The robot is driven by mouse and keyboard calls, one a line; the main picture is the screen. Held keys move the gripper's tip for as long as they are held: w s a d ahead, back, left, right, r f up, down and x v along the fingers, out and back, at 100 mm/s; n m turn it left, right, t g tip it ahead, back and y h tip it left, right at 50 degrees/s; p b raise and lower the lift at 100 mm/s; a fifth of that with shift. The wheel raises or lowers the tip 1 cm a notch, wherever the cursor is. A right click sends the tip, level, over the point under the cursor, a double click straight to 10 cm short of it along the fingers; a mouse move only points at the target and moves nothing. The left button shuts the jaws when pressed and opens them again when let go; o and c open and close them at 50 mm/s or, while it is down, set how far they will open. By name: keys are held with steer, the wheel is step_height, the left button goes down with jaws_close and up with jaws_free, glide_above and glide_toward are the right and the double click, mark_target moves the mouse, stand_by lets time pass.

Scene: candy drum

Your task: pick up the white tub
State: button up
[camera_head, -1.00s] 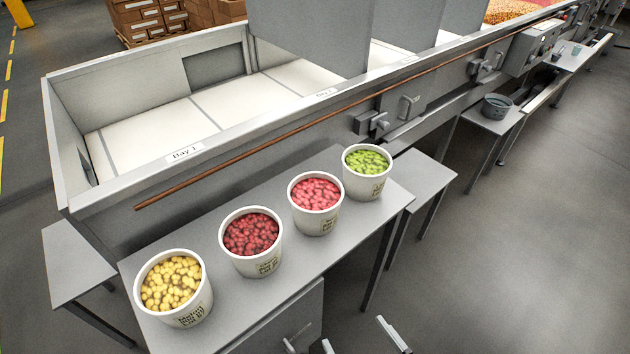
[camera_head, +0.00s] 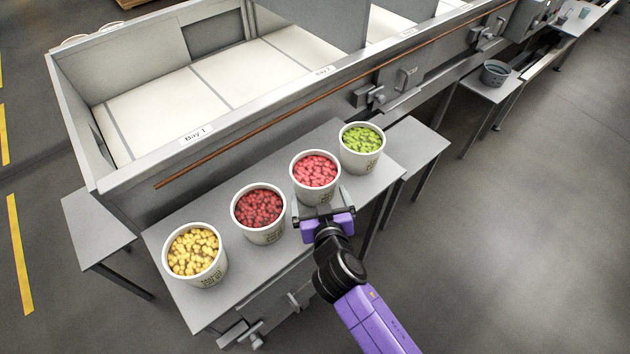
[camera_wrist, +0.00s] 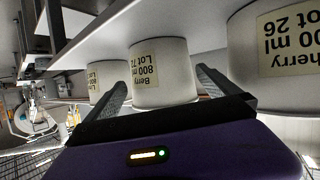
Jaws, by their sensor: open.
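Several white tubs stand in a row on a grey bench. The white tub of pink candies (camera_head: 302,188) is third from the left; its label reads "Berry 800 ml" in the wrist view (camera_wrist: 172,84), which looks upside down. My gripper (camera_head: 321,198) is open at the front of this berry tub. In the wrist view my fingers (camera_wrist: 160,84) point at the berry tub, one on either side in the picture. Whether they reach around its wall or touch it, I cannot tell. The gripper holds nothing.
A tub of dark red candies (camera_head: 257,236) and one of green candies (camera_head: 362,163) flank the berry tub closely. A tub of yellow candies (camera_head: 210,277) is at the left end. Behind the bench (camera_head: 190,318) runs a walled bay with a copper rail (camera_head: 270,127).

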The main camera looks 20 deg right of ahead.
mark_target(316, 184)
steer(key=shift+p+x, duration=0.35)
steer(key=shift+x, duration=3.15)
steer(key=shift+c, duration=0.4)
steer(key=c, duration=1.5)
steer(key=shift+r, duration=0.1)
steer(key=shift+c, duration=0.9)
steer(key=shift+r, duration=0.15)
step_height(316, 184, up, 20)
